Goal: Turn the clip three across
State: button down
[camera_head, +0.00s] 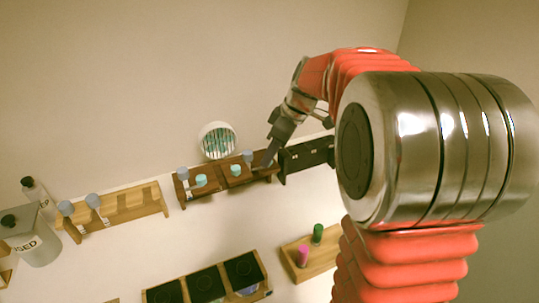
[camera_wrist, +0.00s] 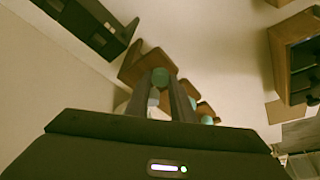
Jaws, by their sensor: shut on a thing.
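My gripper (camera_head: 267,161) is at the rack's right end, just right of a grey-blue top (camera_head: 248,156). In the wrist view, my gripper (camera_wrist: 161,85) has its two dark fingers close together. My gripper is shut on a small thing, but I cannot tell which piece. No clip can be made out clearly.
A black rack (camera_head: 306,155) adjoins on the right. A lighter rack (camera_head: 125,207) with grey-blue tops is at left. A dark tray (camera_head: 205,284) and a wooden block (camera_head: 316,259) with pink and green bottles are below.

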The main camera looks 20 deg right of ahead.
jog(key=shift+n, duration=0.3)
jog(key=c, duration=1.5)
grip_release()
jog(key=shift+c, duration=0.2)
jog(key=shift+d+r, duration=0.1)
jog(key=shift+r, duration=0.05)
jog(key=v, duration=1.3)
jog(key=shift+r, duration=0.25)
